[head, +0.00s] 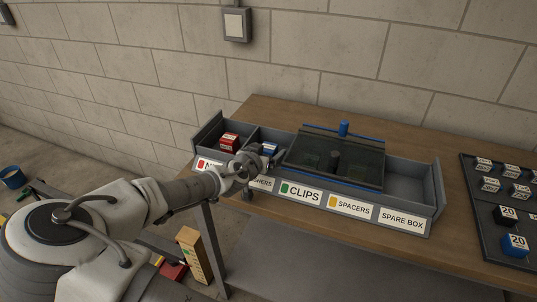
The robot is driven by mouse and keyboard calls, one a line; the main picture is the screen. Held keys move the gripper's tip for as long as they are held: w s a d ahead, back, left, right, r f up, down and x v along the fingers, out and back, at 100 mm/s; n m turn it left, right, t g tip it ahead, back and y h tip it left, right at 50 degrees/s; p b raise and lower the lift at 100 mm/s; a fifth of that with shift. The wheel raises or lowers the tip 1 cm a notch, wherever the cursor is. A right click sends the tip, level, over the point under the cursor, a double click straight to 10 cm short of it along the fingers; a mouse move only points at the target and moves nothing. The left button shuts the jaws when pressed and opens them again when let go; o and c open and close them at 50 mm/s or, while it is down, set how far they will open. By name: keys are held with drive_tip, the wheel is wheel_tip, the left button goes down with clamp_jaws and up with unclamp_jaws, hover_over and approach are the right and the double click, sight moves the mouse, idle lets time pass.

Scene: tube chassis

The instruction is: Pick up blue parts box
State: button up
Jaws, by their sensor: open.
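A small blue parts box (270,149) with a pale top sits in the second compartment from the left of the grey divided rack (434,206). The label below that compartment is partly hidden by my arm. My gripper (256,158) is open, right at the blue box's near left side and overlapping it in the picture. Whether the fingers are around the box or touch it, I cannot tell.
A red box (229,142) sits in the leftmost compartment. A dark see-through cover (308,150) with blue edges lies over the middle compartments, close right of my gripper. A blue knob (343,128) stands at its back. The rightmost compartment looks empty.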

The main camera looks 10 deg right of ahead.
drive_tip(key=shift+w+d+f, duration=0.15)
drive_tip(key=shift+w+d, duration=0.05)
drive_tip(key=shift+w, duration=0.15)
clamp_jaws()
idle(0.3)
